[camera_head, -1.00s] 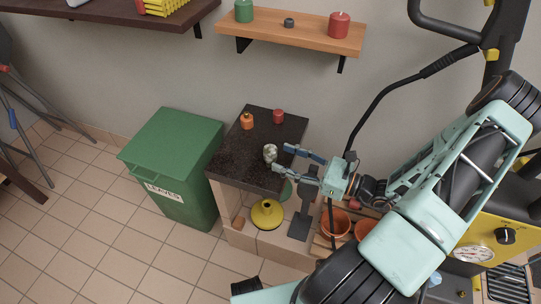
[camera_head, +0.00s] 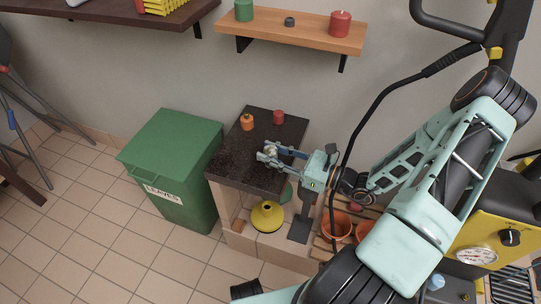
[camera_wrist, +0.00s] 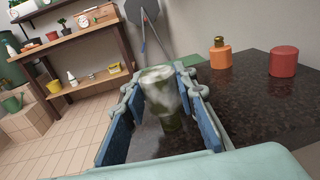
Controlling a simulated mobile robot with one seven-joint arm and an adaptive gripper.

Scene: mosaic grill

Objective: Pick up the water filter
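The likely water filter is a small whitish-green, glassy cylinder standing upright on the dark speckled counter (camera_head: 240,165). In the wrist view this cylinder (camera_wrist: 163,100) is between the two blue-padded fingers, with its lower part narrower and darker. My gripper (camera_head: 263,151) reaches in from the right, low over the counter, with a finger on either side of the cylinder. In the wrist view my gripper (camera_wrist: 162,85) looks open around it. Whether a pad touches it is hard to tell. In the head view the fingers partly hide the cylinder.
An orange bottle (camera_head: 247,121) and a red jar (camera_head: 278,117) stand behind on the same counter. A green bin (camera_head: 175,160) is left of it. A yellow funnel-shaped thing (camera_head: 267,215) and terracotta pots (camera_head: 337,226) are below. A wooden shelf (camera_head: 300,30) hangs above.

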